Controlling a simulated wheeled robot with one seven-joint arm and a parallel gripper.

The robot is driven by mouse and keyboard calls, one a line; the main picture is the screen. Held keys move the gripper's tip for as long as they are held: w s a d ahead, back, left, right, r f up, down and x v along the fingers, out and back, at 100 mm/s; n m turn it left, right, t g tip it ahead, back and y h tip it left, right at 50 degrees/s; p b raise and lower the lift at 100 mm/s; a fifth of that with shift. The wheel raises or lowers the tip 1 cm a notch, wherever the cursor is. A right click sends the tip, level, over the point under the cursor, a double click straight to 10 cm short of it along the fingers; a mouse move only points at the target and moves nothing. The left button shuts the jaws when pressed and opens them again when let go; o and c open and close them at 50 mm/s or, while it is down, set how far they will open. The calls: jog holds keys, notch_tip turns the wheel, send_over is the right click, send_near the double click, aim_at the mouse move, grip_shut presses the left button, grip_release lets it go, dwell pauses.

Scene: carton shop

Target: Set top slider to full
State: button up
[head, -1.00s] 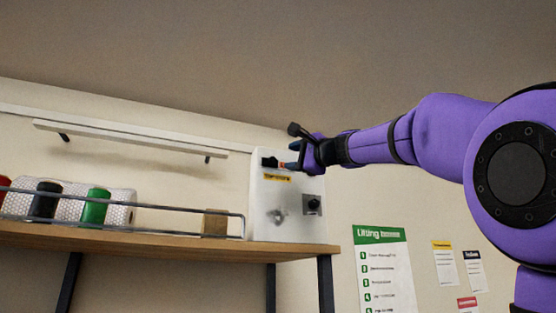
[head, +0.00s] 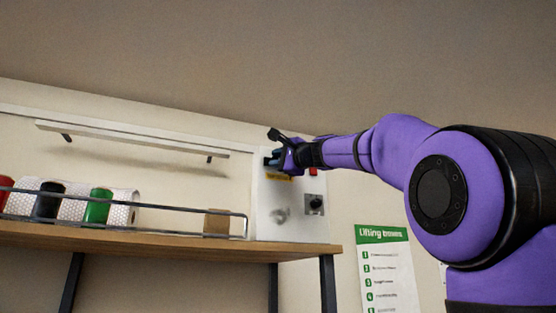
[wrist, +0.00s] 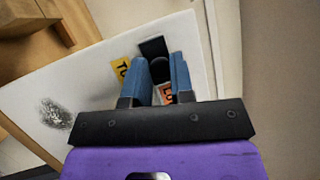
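A white control panel (head: 263,225) stands at the right end of the shelf. The top slider has a black track (wrist: 152,46), seen in the wrist view beyond my fingers. Its dark knob (wrist: 160,70) sits between the two blue fingers of my gripper (wrist: 164,62), which look closed on its sides. In the head view my gripper (head: 276,160) is at the panel's upper left and hides most of the slider. A yellow label (wrist: 121,71) lies left of the knob. An orange label (wrist: 166,93), partly covered, shows between the fingers.
A metal rail (head: 180,208) fronts the shelf (head: 150,236), holding spools and a brown block (head: 216,222).

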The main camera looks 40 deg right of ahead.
grip_shut()
jog(key=shift+s+d, duration=0.25)
jog(key=shift+d, duration=0.65)
jog(key=shift+s+d, duration=0.25)
jog(key=shift+d, duration=0.7)
jog(key=shift+s+d, duration=0.25)
jog(key=shift+d, duration=0.65)
jog(key=o, duration=0.6)
grip_release()
jog(key=shift+d, duration=0.1)
jog(key=shift+o, duration=0.3)
jog(key=shift+s, duration=0.1)
jog(key=v, duration=1)
jog(key=shift+s+f, duration=0.2)
jog(key=shift+s, duration=0.15)
